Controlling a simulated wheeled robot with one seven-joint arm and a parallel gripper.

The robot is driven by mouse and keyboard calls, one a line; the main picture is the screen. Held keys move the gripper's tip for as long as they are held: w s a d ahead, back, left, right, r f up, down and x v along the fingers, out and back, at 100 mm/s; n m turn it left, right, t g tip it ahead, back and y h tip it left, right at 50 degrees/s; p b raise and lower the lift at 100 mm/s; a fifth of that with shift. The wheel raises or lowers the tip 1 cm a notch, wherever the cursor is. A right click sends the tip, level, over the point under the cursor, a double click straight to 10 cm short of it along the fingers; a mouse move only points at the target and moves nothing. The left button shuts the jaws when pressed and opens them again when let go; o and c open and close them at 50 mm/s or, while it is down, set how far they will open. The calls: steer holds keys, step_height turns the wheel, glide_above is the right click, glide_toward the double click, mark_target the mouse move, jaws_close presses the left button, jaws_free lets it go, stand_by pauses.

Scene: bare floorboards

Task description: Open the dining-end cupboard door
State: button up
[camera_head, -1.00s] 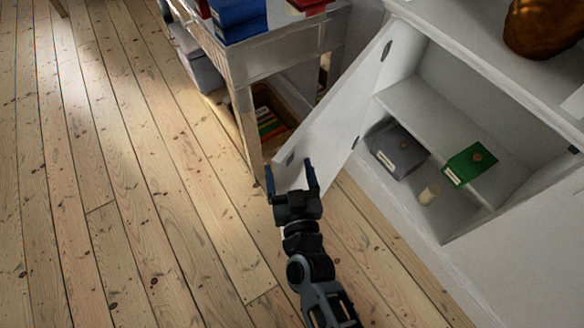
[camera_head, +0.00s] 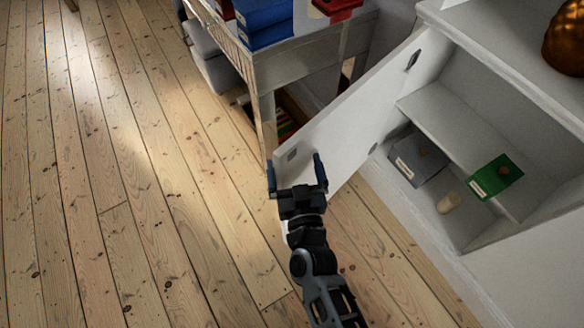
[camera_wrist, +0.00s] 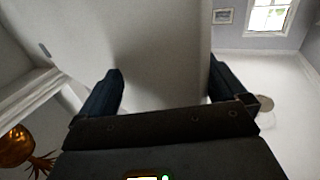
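The white cupboard door (camera_head: 345,125) stands swung open to the left of the white cupboard (camera_head: 470,75), with its inner face and hinges showing. My gripper (camera_head: 297,172) is at the door's free end, with its fingers spread apart. In the wrist view, the gripper (camera_wrist: 163,85) has a wide gap between its dark fingers, and a pale panel, which looks like the door (camera_wrist: 165,50), fills the view behind them. I cannot tell whether the fingers touch the door.
A pale wooden shelf unit (camera_head: 315,60) with blue and red items on top stands close behind the door. A brown-gold ornament (camera_head: 566,40) sits on the cupboard top. Bare floorboards (camera_head: 120,180) lie clear to the left.

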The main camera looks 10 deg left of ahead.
steer(key=shift+w+d+r, duration=0.15)
steer(key=shift+w+d, duration=0.2)
steer(key=shift+d, duration=0.1)
steer(key=shift+c, duration=0.6)
steer(key=v, duration=0.2)
steer(key=b+v, duration=0.1)
steer(key=v, duration=0.2)
steer(key=a+v, duration=0.1)
steer(key=v, duration=0.1)
steer(key=shift+s, duration=0.45)
steer(key=c, duration=0.5)
steer(key=shift+s+d, duration=0.25)
steer(key=shift+s, duration=0.1)
